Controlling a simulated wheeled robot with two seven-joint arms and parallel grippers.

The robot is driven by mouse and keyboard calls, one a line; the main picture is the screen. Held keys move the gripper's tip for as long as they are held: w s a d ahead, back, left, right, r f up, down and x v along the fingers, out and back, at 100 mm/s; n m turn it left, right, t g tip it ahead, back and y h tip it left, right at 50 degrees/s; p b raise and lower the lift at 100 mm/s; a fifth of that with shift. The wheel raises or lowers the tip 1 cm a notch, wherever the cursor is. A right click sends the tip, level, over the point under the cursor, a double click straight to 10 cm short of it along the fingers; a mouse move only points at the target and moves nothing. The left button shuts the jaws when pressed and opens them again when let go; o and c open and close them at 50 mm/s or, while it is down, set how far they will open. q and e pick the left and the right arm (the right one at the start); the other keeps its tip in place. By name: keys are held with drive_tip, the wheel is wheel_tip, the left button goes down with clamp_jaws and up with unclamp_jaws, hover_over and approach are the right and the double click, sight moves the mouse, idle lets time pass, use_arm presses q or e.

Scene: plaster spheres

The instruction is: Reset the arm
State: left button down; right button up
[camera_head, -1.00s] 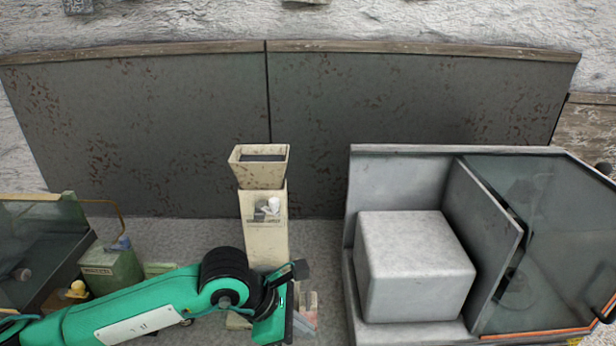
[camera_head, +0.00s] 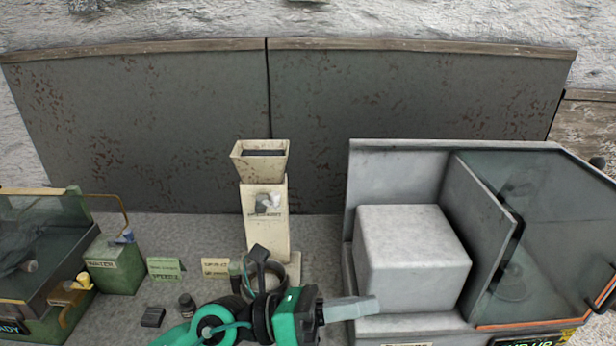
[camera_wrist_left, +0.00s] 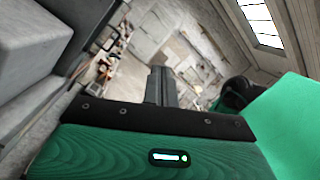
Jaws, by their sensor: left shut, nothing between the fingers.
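My left arm, green and black, comes in from the bottom of the head view. Its left gripper (camera_head: 372,304) points to the right, with its grey fingers together and empty, in front of the grey machine's lower front edge. In the left wrist view the closed dark fingers (camera_wrist_left: 158,86) show in the middle with nothing between them. My right arm and gripper are in neither view. No plaster sphere can be made out for certain.
A cream hopper-topped dispenser (camera_head: 264,215) stands behind the arm. The grey machine (camera_head: 412,260) with a glass hood is at right. A green tank unit (camera_head: 112,265) is at left, with small label cards (camera_head: 165,268) and a dark block (camera_head: 153,317) on the bench.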

use_arm(q)
drive_tip(key=w+a+n+t+y, duration=0.5)
drive_tip(key=a+n+t, duration=0.2)
drive_tip(key=n+t, duration=0.55)
drive_tip(key=w+a+n+t+y, duration=0.5)
drive_tip(key=a+n+t, duration=0.3)
drive_tip(key=n, duration=0.7)
drive_tip(key=s+a+f+n+g+y, duration=0.1)
drive_tip(key=a+f+n+g+y, duration=0.2)
drive_tip(key=a+f+n+y, duration=0.35)
drive_tip(key=s+a+f+n+g+y, duration=0.1)
drive_tip(key=a+f+n+g+y, duration=0.25)
drive_tip(key=f+n, duration=0.55)
drive_tip(key=s+a+f+n+g, duration=0.1)
drive_tip(key=s+a+f+g, duration=0.1)
drive_tip(key=s+f+g, duration=0.55)
drive_tip(key=s+a+f+n+g, duration=0.1)
drive_tip(key=s+a+f+g, duration=0.2)
drive_tip(key=s+f, duration=0.9)
wheel_tip(320, 180, down, 30)
drive_tip(key=s+g, duration=0.1)
drive_tip(key=s+a+f+g, duration=0.1)
drive_tip(key=s+a+f, duration=0.2)
drive_tip(key=s+f, duration=1.6)
